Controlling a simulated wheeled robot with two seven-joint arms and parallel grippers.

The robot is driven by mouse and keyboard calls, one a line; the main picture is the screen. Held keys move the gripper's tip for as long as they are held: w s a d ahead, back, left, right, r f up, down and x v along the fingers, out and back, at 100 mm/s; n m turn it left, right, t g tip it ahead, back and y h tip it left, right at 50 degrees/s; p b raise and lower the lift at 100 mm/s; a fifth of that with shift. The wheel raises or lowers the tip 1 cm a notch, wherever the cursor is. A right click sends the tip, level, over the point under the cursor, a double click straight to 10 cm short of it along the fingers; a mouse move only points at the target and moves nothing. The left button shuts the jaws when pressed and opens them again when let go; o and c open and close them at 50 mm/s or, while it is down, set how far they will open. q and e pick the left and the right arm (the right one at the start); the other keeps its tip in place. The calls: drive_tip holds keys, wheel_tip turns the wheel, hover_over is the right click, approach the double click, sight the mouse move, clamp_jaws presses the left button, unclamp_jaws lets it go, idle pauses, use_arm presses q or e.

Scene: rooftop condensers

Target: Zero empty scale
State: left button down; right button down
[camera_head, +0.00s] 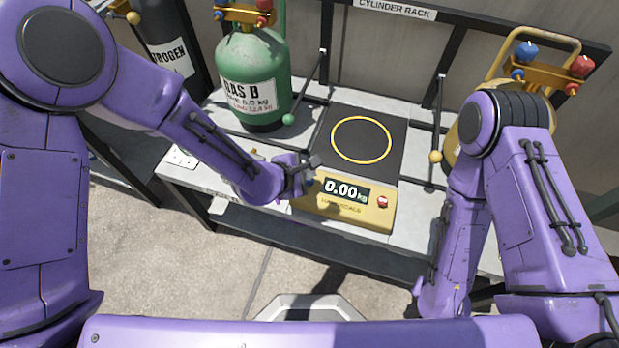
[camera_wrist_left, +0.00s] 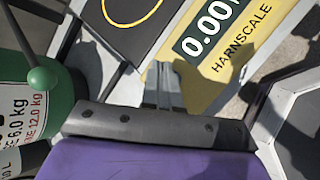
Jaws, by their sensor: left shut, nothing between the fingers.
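The yellow scale (camera_head: 343,215) sits on the bench with a dark, empty platform (camera_head: 388,166) marked by a yellow ring. Its display (camera_head: 345,190) reads 0.00 kg. A red button (camera_head: 382,201) is on the panel right of the display. My left gripper (camera_head: 314,168) is shut and empty, over the left end of the scale's panel, left of the display. In the left wrist view its fingers (camera_wrist_left: 165,85) are together in front of the yellow panel beside the display (camera_wrist_left: 212,30). The red button is not seen there. My right gripper is not clearly visible; the right arm hangs down at the right.
A green GAS B cylinder (camera_head: 252,75) stands on the bench left of the platform. A yellow cylinder (camera_head: 452,135) stands at the right, partly behind my right arm. A dark nitrogen cylinder (camera_head: 165,40) is at the back left. Thin rods with green and yellow knobs flank the platform.

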sight(308, 183)
use_arm(q)
drive_tip(key=shift+f, duration=0.15)
drive_tip(key=shift+f, duration=0.3)
drive_tip(key=shift+f+b, duration=0.35)
drive_tip(key=shift+f, duration=0.25)
idle(0.9)
drive_tip(key=shift+r+p, duration=1.05)
drive_tip(key=shift+p, duration=0.1)
wheel_tip(308, 183, up, 5)
drive_tip(key=p, duration=0.5)
drive_tip(key=shift+r, duration=0.1)
idle(0.4)
